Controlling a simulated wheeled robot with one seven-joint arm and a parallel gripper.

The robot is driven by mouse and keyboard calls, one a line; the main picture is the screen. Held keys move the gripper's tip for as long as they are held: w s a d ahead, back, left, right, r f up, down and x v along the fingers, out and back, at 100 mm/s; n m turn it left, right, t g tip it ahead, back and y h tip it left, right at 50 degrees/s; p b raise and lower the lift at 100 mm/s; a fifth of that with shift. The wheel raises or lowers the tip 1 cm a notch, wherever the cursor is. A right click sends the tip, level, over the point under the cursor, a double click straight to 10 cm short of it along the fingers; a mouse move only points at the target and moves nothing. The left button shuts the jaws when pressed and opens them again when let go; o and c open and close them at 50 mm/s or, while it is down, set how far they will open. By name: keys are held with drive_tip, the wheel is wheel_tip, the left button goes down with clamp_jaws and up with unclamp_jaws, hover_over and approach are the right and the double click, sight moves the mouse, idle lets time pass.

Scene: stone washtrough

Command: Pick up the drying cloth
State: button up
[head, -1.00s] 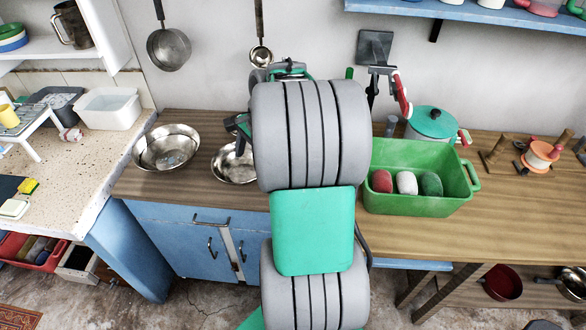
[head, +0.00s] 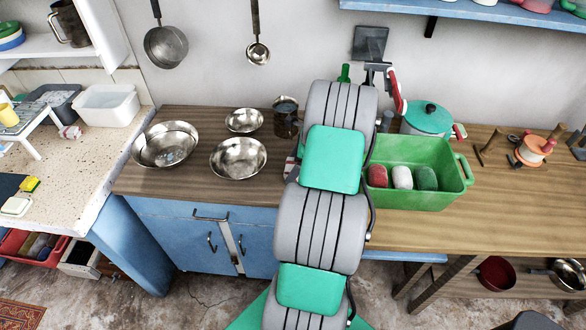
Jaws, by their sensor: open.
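No drying cloth can be made out for certain. A small red-and-white item (head: 70,132) lies on the speckled counter at the left, beside the white rack; it is too small to tell if it is cloth. A sliver of something white and reddish (head: 291,165) shows at the left edge of my arm on the wooden counter, mostly hidden. My arm reaches up the middle of the head view over the wooden counter.
Steel bowls (head: 238,158) and a dark mug (head: 286,118) stand left of my arm. A green tub (head: 420,200) holding red, white and green items stands close on its right. A teal-lidded pot (head: 428,120) is behind it. Counter right of the tub's front is clear.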

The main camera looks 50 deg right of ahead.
drive_tip(key=shift+c, duration=0.5)
drive_tip(key=c, duration=1.3)
drive_tip(key=shift+c, duration=0.2)
wheel_tip(320, 180, up, 3)
drive_tip(key=shift+f+b, duration=0.1)
drive_tip(key=shift+b, duration=0.3)
drive_tip(key=s+r, duration=1)
drive_tip(key=s, duration=0.4)
drive_tip(key=shift+a+b, duration=0.4)
drive_tip(key=shift+b, duration=0.05)
drive_tip(key=shift+r, duration=0.1)
